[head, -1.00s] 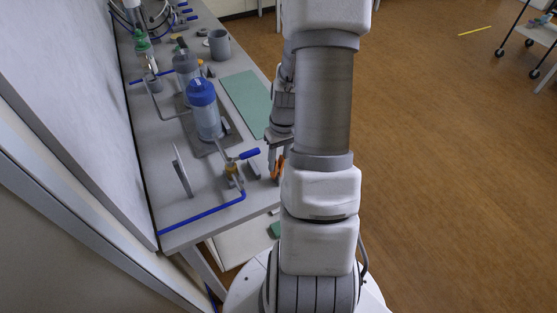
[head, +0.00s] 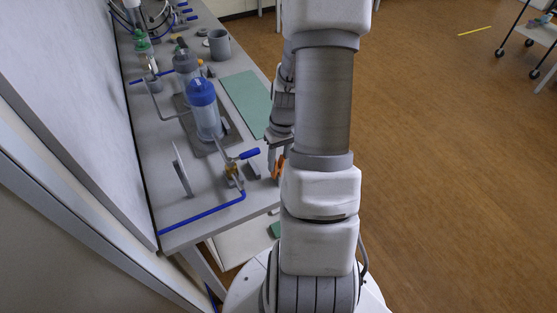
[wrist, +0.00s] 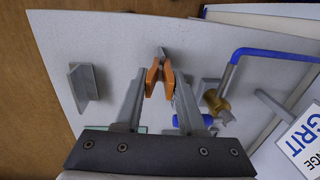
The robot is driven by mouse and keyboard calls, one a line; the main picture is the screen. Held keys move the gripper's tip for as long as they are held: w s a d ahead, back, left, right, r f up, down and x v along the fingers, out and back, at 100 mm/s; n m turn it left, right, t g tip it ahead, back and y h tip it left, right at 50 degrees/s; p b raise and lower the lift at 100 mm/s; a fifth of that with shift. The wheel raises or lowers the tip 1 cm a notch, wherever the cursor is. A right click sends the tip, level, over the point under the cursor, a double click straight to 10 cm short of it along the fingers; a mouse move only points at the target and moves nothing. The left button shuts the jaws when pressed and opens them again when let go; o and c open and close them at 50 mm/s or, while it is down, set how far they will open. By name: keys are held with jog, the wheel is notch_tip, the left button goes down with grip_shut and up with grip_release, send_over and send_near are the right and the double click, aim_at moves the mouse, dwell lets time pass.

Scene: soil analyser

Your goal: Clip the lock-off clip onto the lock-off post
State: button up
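The orange lock-off clip (wrist: 152,77) is between the fingertips of my gripper (wrist: 160,88) in the wrist view. Its two orange arms form a narrow inverted V. My gripper's fingers are closed in on it from both sides. A small grey pointed piece (wrist: 163,53) shows just beyond the clip's tip; I cannot tell whether it is the lock-off post or whether the clip touches it. In the head view the clip (head: 278,166) hangs by the bench's right edge, partly hidden by my arm.
A brass valve (wrist: 214,101) with a blue handle (wrist: 190,121) and blue pipe (wrist: 270,54) stands close to the right finger. A grey angled bracket (wrist: 83,86) stands to the left. A blue-capped bottle (head: 205,110) stands farther along the bench (head: 160,205). A green mat (head: 246,100) is clear.

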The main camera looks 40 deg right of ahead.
jog(key=o, duration=0.6)
jog(key=r, duration=0.5)
jog(key=d+r, duration=0.1)
jog(key=r, duration=1.1)
jog(key=shift+s+d+r+p, duration=0.15)
jog(key=shift+s+d+p, duration=0.05)
jog(key=shift+d+p, duration=0.2)
jog(key=shift+a, duration=0.1)
